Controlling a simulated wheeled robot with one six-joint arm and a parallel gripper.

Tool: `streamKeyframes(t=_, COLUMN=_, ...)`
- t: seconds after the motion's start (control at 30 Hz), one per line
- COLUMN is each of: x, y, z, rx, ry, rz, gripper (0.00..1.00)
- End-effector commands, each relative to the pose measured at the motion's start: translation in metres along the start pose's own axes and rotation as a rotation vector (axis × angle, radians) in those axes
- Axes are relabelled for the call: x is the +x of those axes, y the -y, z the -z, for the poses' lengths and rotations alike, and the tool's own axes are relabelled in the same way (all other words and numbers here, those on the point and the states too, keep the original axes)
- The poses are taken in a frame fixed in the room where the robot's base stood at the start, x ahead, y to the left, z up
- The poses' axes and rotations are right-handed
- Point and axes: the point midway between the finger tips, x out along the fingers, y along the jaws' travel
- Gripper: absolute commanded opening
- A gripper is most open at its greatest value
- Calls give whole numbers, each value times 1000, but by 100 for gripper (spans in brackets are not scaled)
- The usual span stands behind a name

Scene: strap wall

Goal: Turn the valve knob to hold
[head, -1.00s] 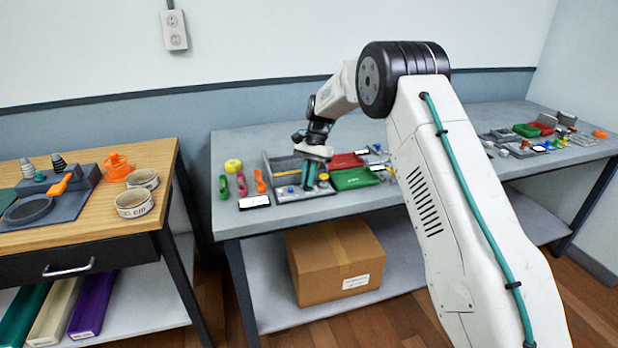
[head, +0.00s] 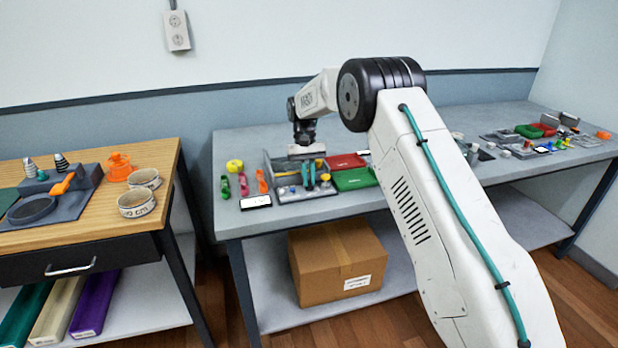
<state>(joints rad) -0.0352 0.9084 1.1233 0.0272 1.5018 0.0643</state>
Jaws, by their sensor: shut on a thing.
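The fingers are shut on a small part there, which I take to be the valve knob. The knob is mostly hidden by the fingers and too small to make out, so its pointer and any hold mark cannot be read.
A red tray (head: 346,161) and a green tray (head: 354,180) lie right of the fixture. Green, magenta and orange handles and a yellow ring (head: 235,166) lie to the left. A cardboard box (head: 335,262) stands on the shelf below. My arm hides part of the bench.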

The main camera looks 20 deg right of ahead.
Motion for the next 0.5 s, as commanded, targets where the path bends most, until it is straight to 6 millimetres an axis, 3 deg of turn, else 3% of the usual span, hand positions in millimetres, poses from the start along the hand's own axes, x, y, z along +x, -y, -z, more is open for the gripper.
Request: streamKeyframes(t=0.5, x=0, y=0, z=0, rx=-49, ry=0, rz=-21, gripper=0)
